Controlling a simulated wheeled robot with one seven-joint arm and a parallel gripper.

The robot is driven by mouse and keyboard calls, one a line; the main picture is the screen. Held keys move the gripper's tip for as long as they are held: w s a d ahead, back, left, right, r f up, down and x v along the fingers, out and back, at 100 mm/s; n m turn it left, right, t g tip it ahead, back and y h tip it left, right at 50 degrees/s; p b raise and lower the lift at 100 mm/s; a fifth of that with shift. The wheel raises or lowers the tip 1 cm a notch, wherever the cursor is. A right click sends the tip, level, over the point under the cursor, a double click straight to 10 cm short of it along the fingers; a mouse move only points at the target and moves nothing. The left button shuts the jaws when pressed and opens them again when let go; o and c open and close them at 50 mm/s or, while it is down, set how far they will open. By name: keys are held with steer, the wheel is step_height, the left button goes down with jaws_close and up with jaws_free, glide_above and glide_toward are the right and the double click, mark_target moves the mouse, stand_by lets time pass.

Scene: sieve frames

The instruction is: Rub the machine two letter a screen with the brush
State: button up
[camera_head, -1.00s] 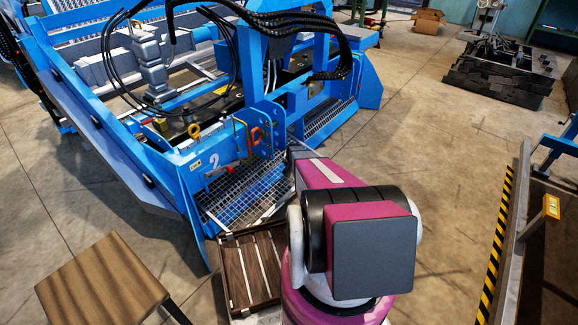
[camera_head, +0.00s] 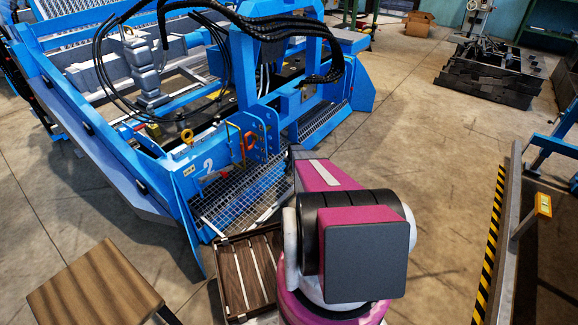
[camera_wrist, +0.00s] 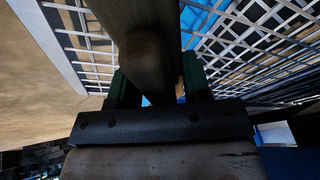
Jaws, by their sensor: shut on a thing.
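The blue machine (camera_head: 130,125) with a white 2 on its end plate stands at left and centre in the head view. A silver mesh screen (camera_head: 238,200) lies at its near end, below the plate. A second mesh (camera_head: 322,120) is farther right along it. I cannot read a letter A on either. In the wrist view, my gripper (camera_wrist: 157,90) has dark green fingers shut on a brown rounded handle, which I take as the brush (camera_wrist: 143,55). Mesh shows beyond it, at upper left and right. The bristles are hidden, so I cannot tell whether they touch the screen.
A dark slatted wooden crate (camera_head: 232,275) sits close below the mesh. A wooden stool (camera_head: 95,285) is at lower left. A bench edge with yellow-black stripes (camera_head: 490,245) runs along the right. Open floor (camera_head: 435,190) lies between machine and bench.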

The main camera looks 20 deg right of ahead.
steer(key=shift+f, duration=0.1)
steer(key=shift+s+a+f, duration=0.1)
steer(key=shift+s+a, duration=0.4)
steer(key=shift+a, duration=0.35)
steer(key=shift+s+a+f, duration=0.1)
steer(key=shift+s+a, duration=0.4)
steer(key=shift+a, duration=0.3)
steer(key=shift+s+a, duration=0.55)
steer(key=shift+a, duration=0.2)
steer(key=shift+s+a, duration=0.5)
steer(key=shift+a, duration=0.2)
steer(key=shift+s+a+r, duration=0.2)
steer(key=shift+s+a, duration=0.85)
steer(key=shift+a, duration=0.15)
steer(key=shift+a+r, duration=0.15)
steer(key=shift+a, duration=0.25)
steer(key=shift+s+a+r, duration=0.15)
steer(key=shift+s+a, duration=0.1)
steer(key=shift+a, duration=0.3)
steer(key=shift+s+a+r, duration=0.1)
steer(key=shift+s+a, duration=0.1)
steer(key=shift+a, duration=0.9)
steer(key=shift+d+f, duration=0.1)
steer(key=shift+d, duration=0.05)
steer(key=shift+s, duration=0.1)
